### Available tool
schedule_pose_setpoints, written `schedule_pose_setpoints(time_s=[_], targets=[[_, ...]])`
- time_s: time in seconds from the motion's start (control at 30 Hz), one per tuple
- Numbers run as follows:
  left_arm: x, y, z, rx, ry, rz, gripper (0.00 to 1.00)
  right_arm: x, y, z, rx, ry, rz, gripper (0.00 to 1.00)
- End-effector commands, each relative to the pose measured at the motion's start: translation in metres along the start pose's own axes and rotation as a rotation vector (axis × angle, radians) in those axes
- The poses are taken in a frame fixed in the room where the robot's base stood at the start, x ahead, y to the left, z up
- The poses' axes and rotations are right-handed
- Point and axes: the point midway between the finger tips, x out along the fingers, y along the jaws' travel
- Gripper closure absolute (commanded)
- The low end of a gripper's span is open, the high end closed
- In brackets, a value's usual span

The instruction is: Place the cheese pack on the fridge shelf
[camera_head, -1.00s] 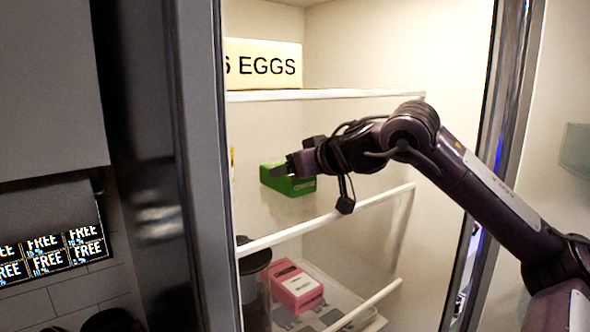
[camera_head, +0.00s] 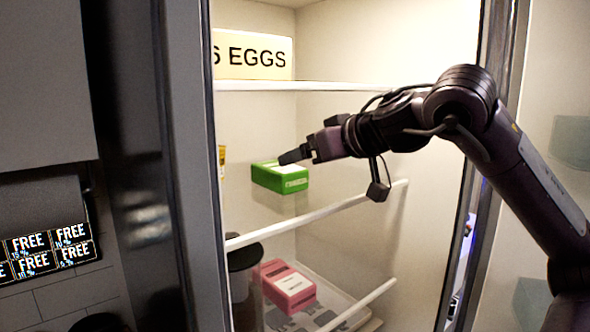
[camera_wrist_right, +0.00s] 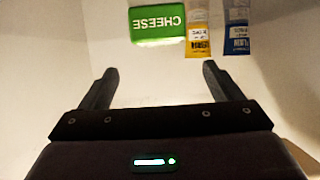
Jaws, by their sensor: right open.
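The green cheese pack (camera_head: 281,178) rests on the middle fridge shelf (camera_head: 330,217), behind the shelf's front rail. Its label reads CHEESE, upside down, in the right wrist view (camera_wrist_right: 157,25). My right gripper (camera_head: 285,158) reaches into the fridge from the right, its fingertips near the pack in the head view. In the wrist view the right gripper's fingers (camera_wrist_right: 160,72) are wide apart with nothing between them, and the pack lies beyond them, apart from both. My left gripper is not in view.
A yellow packet (camera_wrist_right: 197,30) and a blue one (camera_wrist_right: 236,28) stand beside the cheese. An egg box (camera_head: 253,54) is on the shelf above. A pink pack (camera_head: 288,287) and a dark lidded container (camera_head: 244,285) are below. The fridge's left edge (camera_head: 190,200) is close by.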

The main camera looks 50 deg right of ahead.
Motion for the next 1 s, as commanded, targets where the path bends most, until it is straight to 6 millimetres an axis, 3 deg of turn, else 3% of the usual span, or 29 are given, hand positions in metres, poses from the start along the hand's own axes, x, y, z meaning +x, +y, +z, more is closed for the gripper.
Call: schedule_pose_setpoints(time_s=[0.1,0.3,1.0], targets=[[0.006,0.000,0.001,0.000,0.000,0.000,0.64,-0.020,0.000,0.001,-0.001,0.001,0.003,0.15],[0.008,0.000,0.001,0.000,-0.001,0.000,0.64,-0.037,0.000,0.000,-0.001,-0.001,0.001,0.15],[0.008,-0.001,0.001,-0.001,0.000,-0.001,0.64,-0.038,0.000,0.000,0.000,-0.001,0.000,0.15]])
